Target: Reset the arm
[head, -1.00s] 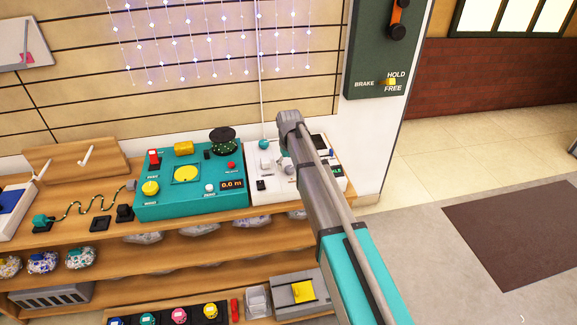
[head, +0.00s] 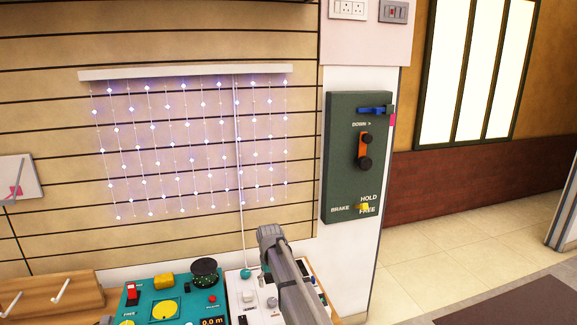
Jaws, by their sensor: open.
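The grey tube of my arm (head: 290,285) rises from the bottom edge in the head view and ends in a rounded grey joint (head: 270,236). The joint appears in front of the wall, just above the white control panel (head: 236,300). I cannot make out my gripper or its fingers; they are not in view. The arm hides part of the white panel.
A teal control box (head: 142,302) with a yellow dial and black knob stands left of the arm. A green brake panel (head: 343,180) hangs on the wall at right. Open floor lies right.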

